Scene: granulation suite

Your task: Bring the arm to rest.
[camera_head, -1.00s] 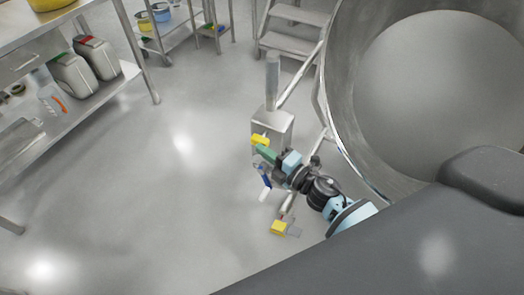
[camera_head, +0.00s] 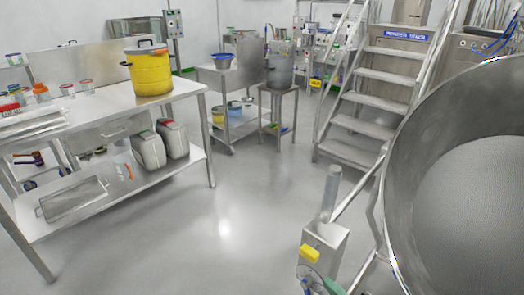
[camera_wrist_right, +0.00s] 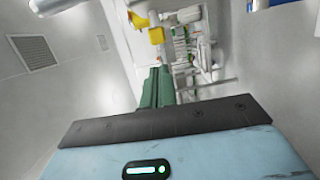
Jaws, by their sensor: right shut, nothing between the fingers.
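My right gripper shows only as a bit of green finger (camera_head: 334,287) at the bottom edge of the head view, beside the grey steel box (camera_head: 318,238) with a yellow part (camera_head: 310,254). In the right wrist view its two green fingers (camera_wrist_right: 157,88) lie together, shut with nothing between them. Most of the right arm is out of the head view. My left gripper is in neither view.
A large steel bowl (camera_head: 400,225) fills the right side. Metal steps (camera_head: 372,105) stand behind it. A steel table (camera_head: 190,88) with a yellow container (camera_head: 150,75) is at left. The middle floor (camera_head: 225,215) is clear.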

